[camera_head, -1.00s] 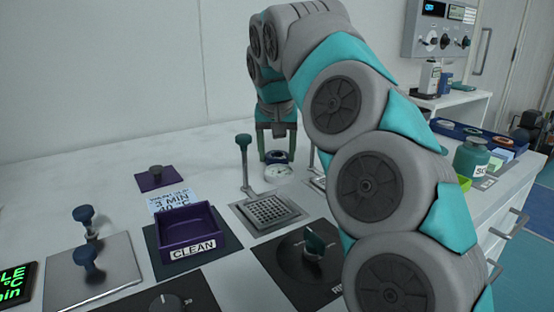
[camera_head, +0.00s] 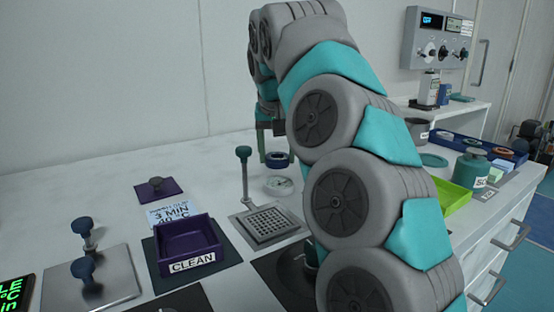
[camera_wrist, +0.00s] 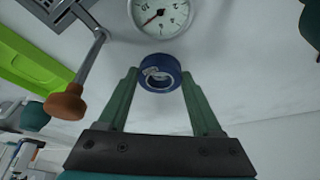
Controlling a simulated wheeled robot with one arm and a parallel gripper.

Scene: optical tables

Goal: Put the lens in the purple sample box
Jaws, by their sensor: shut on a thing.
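The lens, in a dark blue ring mount (camera_wrist: 160,72) with a small pale label, is between my gripper's green fingertips (camera_wrist: 160,77). My gripper is shut on its sides. In the head view, the lens ring (camera_head: 277,159) hangs below my gripper (camera_head: 276,152), above a round white dial at the back of the table. The purple sample box (camera_head: 190,243), an open tray labelled CLEAN, stands on a dark mat at front left, apart from my gripper. Its visible inside looks empty.
A purple plate with a knob (camera_head: 157,190) lies behind the box. A lime tray (camera_head: 452,196) is at right.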

